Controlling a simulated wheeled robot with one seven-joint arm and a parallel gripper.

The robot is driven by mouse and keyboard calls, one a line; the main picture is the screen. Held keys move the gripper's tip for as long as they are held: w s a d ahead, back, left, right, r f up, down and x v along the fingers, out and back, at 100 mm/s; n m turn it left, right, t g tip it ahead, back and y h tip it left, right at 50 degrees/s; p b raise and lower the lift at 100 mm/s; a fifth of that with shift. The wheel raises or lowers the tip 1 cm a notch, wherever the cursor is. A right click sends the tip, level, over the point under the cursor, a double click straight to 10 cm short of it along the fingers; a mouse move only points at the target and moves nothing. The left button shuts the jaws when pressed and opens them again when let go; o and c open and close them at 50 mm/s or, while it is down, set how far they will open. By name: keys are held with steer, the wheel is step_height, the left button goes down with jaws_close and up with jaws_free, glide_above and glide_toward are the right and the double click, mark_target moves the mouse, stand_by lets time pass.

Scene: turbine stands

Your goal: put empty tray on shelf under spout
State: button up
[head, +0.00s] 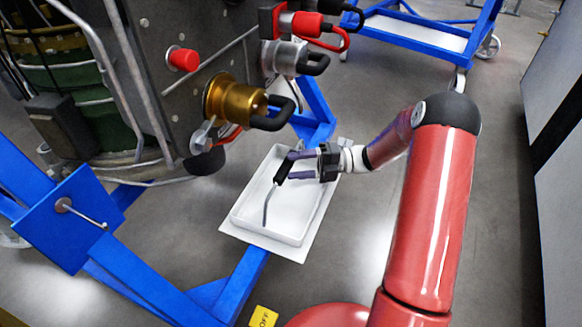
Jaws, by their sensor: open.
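The white rectangular tray (288,237) lies flat on a white shelf plate (246,236), below and to the right of the brass spout (232,99) with its black curved handle. A black grip with a thin grey rod (267,208) reaches down over the tray's inside; I cannot tell whether it is fixed to the tray. My gripper (288,166) is open above the tray's far part, its fingertips close to the black grip. Contact with the grip cannot be made out. Apart from the rod, the tray's inside looks empty.
The turbine stand's blue beams (150,285) run beside and below the shelf. A second fitting (284,58) and a red one (300,24) stick out above. A yellow OFF tag (263,317) is at the bottom. A blue cart (414,34) stands behind; grey floor is free at right.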

steer(key=shift+w+d+b, duration=0.1)
steer(key=shift+d+b, duration=0.25)
steer(key=shift+d, duration=1.55)
steer(key=shift+d, duration=0.1)
